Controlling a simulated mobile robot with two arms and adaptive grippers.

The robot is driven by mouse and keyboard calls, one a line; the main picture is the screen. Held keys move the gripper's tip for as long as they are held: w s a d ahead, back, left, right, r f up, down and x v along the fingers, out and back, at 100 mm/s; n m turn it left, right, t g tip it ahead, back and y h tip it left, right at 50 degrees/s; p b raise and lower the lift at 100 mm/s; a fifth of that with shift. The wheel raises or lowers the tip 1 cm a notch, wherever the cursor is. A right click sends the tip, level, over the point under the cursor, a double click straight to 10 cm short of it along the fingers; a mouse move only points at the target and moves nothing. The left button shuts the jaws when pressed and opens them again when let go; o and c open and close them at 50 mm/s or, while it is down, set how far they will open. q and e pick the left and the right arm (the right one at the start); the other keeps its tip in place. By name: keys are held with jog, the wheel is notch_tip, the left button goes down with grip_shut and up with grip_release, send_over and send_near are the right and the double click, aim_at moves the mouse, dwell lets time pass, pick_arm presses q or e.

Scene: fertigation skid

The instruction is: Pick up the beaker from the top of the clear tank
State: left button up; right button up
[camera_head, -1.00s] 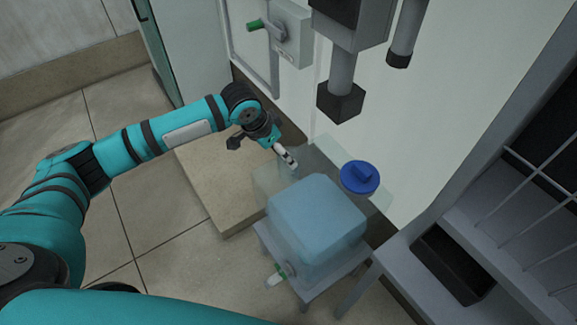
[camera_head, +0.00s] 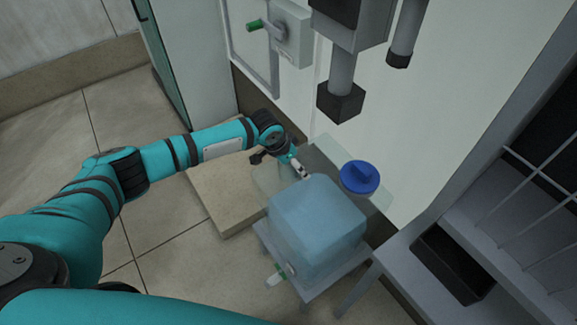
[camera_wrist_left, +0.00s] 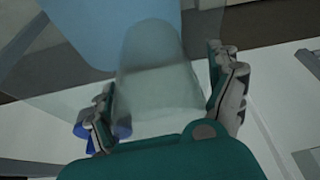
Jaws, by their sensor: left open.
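The clear tank (camera_head: 278,178) holds a block of blue liquid (camera_head: 318,222), with a blue cap (camera_head: 360,178) on its top. My left gripper (camera_head: 303,172) is over the tank's top, left of the cap. In the left wrist view, the beaker (camera_wrist_left: 160,85) is a see-through, faintly grey-green vessel between the two spread fingers of my left gripper (camera_wrist_left: 162,68). The fingers are open and I cannot tell if either touches it. In the head view, the beaker is hard to make out. My right gripper is not in view.
A grey post with a dark square end (camera_head: 341,101) hangs above and behind the tank. A grey rack with a black tray (camera_head: 452,262) stands to the right. A beige slab (camera_head: 225,195) lies on the floor to the left. Open floor is further left.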

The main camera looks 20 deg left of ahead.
pick_arm(q)
jog(key=c, duration=1.2)
jog(key=shift+o, duration=0.2)
jog(key=shift+r, duration=0.2)
